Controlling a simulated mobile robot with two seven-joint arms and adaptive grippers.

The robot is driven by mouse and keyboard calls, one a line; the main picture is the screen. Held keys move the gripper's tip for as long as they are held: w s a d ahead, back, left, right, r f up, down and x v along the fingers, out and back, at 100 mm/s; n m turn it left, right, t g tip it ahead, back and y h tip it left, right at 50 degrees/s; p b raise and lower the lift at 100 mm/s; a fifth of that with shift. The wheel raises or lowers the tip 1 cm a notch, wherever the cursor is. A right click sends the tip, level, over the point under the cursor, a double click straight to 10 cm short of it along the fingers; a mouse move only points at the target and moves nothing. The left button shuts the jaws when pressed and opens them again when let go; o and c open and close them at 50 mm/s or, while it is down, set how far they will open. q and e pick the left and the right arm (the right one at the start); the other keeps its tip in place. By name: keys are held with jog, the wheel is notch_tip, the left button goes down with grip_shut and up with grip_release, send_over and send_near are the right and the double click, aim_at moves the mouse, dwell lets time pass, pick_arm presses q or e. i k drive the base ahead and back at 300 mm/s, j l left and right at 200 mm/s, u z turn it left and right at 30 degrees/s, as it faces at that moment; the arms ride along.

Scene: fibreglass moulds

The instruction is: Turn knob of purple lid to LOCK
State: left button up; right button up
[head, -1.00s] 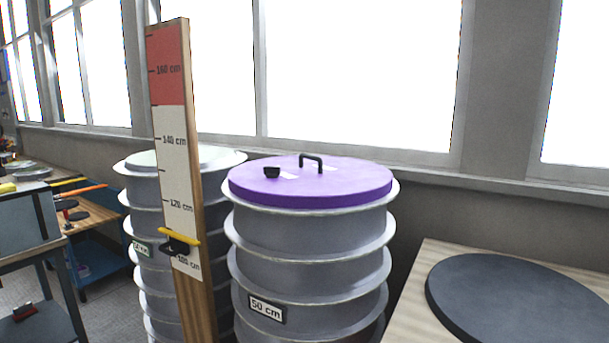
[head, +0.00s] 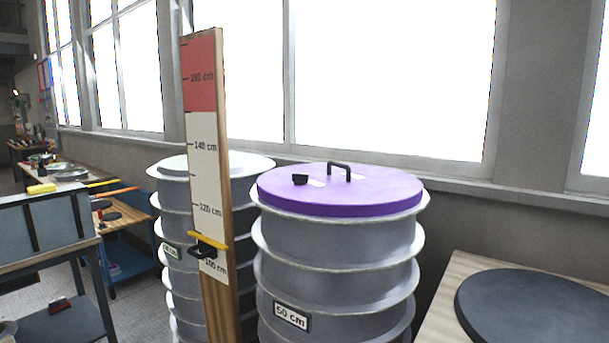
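The purple lid (head: 390,189) lies flat on top of a tall stack of grey ringed moulds (head: 335,245) labelled 50 cm. A small black knob (head: 300,179) stands on the left part of the lid, beside a pale label. A black arched handle (head: 339,168) stands near the middle of the lid, with another pale label by its base. The label text is too small to read, so I cannot tell the knob's setting. Neither of my grippers is in view.
A wooden measuring post (head: 207,150) with a yellow-black slider (head: 208,245) stands left of the purple-lidded stack. Behind it is another stack with a pale lid (head: 175,164). A table with a dark disc (head: 530,305) is at right. A workbench (head: 40,225) is at left.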

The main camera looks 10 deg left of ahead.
aim_at(299, 179)
jog(key=i+l+z, duration=0.15)
jog(key=z, duration=0.25)
jog(key=i+z, duration=0.2)
jog(key=z, duration=0.25)
